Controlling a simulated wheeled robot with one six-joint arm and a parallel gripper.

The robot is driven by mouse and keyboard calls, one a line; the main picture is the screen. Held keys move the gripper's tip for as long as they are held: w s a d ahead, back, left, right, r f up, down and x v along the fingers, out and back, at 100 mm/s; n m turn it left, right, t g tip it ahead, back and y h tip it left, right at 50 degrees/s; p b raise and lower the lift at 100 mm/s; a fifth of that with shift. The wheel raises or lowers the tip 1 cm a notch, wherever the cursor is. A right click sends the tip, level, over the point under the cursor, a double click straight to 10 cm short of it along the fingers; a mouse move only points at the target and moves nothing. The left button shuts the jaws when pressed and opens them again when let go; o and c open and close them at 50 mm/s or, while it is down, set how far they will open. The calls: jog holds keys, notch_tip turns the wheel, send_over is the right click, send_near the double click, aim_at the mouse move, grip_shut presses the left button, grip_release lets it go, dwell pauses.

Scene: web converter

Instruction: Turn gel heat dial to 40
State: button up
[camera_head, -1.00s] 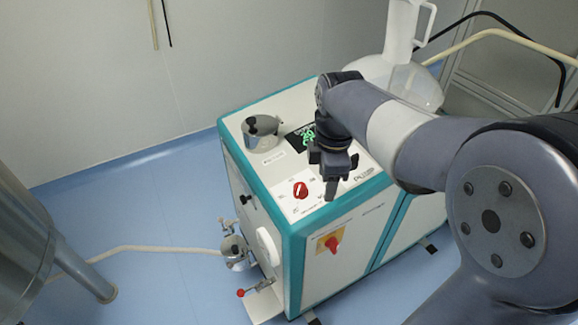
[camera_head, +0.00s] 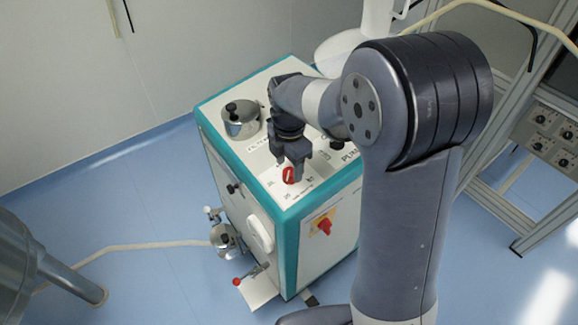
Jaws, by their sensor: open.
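The gel heat dial looks to be the red knob (camera_head: 288,175) on the white top panel of the machine (camera_head: 232,158), with printed marks around it too small to read. My gripper (camera_head: 290,172) points down over the panel at this dial, its fingers apart. The fingertips are close to the red dial and partly overlap it in the picture. I cannot tell whether they touch it. The dial's pointer setting cannot be read. My arm hides the right part of the machine top.
A second red knob (camera_head: 325,226) on a yellow plate sits on the machine's front face. A metal canister (camera_head: 240,119) stands on the top at the back left. A metal valve (camera_head: 224,236) with a hose projects at the left. A rack (camera_head: 545,130) stands at the right.

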jog(key=shift+f, duration=0.7)
jog(key=shift+c, duration=0.5)
jog(key=c, duration=0.9)
jog(key=shift+o, duration=0.2)
